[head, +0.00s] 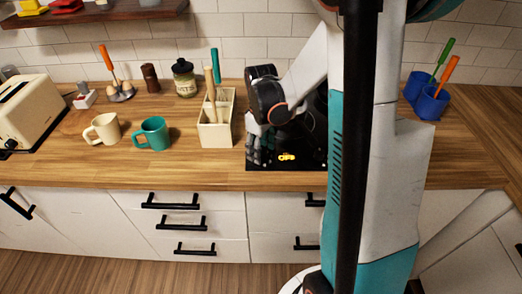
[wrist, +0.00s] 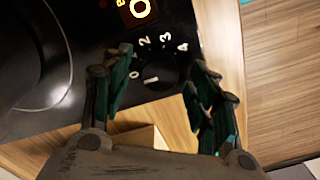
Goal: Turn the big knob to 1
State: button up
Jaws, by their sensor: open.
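A round black knob (wrist: 152,78) sits on the black cooktop (wrist: 88,18) in the wrist view. The white numbers 0, 2, 3 and 4 show around it; no 1 is readable, and a finger covers part of the dial's left side. A short white mark on the knob lies roughly level, towards the 0. My gripper (wrist: 162,66) is open, with one finger on each side of the knob; I cannot tell whether they touch it. In the head view my gripper (head: 262,133) is low over the cooktop's (head: 259,163) left part, and the knob cannot be made out.
An orange display (wrist: 140,8) glows above the knob. A cream utensil holder (head: 216,130) stands close left of my gripper, with a teal mug (head: 153,134) and a cream mug (head: 104,129) farther left. Blue cups (head: 431,103) stand at the right.

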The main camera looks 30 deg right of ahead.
jog(key=shift+f, duration=0.1)
jog(key=c, duration=1.1)
jog(key=shift+o, duration=0.2)
jog(key=shift+m, duration=0.3)
jog(key=m, duration=0.3)
jog(key=shift+m+b, duration=0.3)
jog(key=shift+m, duration=1.7)
